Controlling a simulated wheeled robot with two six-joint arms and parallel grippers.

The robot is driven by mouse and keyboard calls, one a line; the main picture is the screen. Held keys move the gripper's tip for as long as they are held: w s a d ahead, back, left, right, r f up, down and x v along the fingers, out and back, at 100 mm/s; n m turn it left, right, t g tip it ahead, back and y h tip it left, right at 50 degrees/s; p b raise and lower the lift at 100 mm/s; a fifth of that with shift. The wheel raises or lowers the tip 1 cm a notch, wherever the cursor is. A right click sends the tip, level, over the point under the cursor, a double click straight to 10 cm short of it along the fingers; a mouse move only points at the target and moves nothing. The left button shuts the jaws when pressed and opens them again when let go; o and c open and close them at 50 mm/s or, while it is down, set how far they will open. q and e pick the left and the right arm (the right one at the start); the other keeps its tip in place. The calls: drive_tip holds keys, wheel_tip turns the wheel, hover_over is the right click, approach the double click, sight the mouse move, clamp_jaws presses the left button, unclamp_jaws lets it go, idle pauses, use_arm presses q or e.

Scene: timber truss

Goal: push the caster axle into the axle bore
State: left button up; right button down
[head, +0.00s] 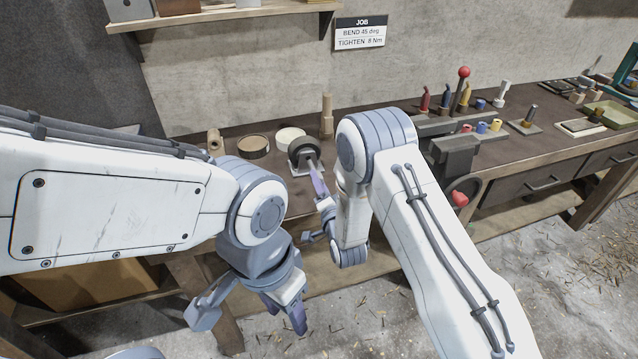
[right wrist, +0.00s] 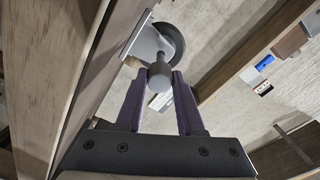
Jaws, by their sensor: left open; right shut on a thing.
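The caster (head: 305,153), a dark wheel in a light grey mount, stands near the bench's front edge; its wheel also shows in the right wrist view (right wrist: 172,38). My right gripper (head: 314,170) reaches to it. In the right wrist view, the purple fingertips (right wrist: 162,76) are shut on the grey caster axle (right wrist: 158,68), a short pin with a rounded end, pointing at the wheel. The axle bore is hidden, so I cannot tell how deep the axle sits. My left gripper (head: 252,310) is open and empty, low in front of the bench.
A wooden peg (head: 327,116) and two round discs, one brown (head: 253,146) and one cream (head: 289,138), stand near the caster. A vise (head: 455,160) and several tools are to the right. The floor in front has wood shavings.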

sight(310, 161)
drive_tip(key=shift+b+x, duration=1.75)
drive_tip(key=shift+x, duration=2)
drive_tip(key=shift+c, duration=2.2)
unclamp_jaws()
drive_tip(key=shift+r, duration=0.1)
drive_tip(key=b+v, duration=0.2)
drive_tip(key=v, duration=0.8)
drive_tip(key=shift+s, duration=0.2)
